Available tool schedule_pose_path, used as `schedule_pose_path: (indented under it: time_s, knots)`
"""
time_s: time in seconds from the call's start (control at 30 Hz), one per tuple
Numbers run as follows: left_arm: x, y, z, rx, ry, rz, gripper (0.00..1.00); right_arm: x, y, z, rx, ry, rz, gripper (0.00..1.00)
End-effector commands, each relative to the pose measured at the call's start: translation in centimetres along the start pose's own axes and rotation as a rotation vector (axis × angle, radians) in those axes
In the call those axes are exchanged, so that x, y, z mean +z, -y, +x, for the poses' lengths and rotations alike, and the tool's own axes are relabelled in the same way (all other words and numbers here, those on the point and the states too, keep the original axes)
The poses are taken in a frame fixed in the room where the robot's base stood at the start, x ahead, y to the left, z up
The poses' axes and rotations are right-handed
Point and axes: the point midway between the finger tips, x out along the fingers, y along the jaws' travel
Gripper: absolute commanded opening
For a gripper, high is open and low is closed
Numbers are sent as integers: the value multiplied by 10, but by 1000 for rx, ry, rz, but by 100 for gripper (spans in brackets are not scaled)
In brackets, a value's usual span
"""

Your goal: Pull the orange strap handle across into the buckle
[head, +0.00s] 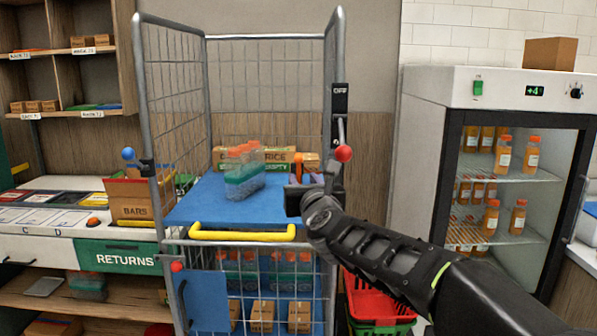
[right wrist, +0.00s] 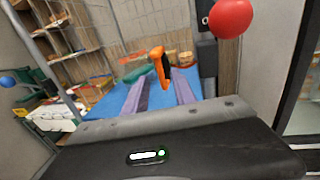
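The orange strap handle (head: 312,160) is at the right side of the wire roll cage (head: 204,90), by its right post. It also shows in the right wrist view (right wrist: 156,54), upright, with a black part along it. My right gripper (head: 304,178) is just in front of and below it in the head view. In the right wrist view its two fingers are apart, with the handle in line with the gap between them and no finger clearly touching it. I cannot make out the buckle with certainty; a dark fitting (head: 147,167) sits on the left post. My left gripper is not in view.
A blue shelf (head: 195,205) with a yellow bar (head: 243,235) carries bottles (head: 243,172) and a rice box (head: 275,155). A red-knobbed lever (head: 343,153) stands close to my right gripper; a blue knob (head: 128,153) is at left. A fridge (head: 480,95) stands right.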

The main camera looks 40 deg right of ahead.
Motion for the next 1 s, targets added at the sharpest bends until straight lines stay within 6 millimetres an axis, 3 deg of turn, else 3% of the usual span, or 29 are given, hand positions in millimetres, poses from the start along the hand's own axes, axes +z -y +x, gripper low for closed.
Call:
schedule_pose_path:
  time_s: [0.43, 0.77, 1.0]
  knots:
    - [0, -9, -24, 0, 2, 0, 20, 1, 0, 62, 0, -2, 0, 32]
    - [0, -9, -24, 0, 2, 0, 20, 0, 0, 67, 0, 0, -1, 32]
    - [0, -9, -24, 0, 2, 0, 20, 0, 0, 67, 0, 0, -1, 14]
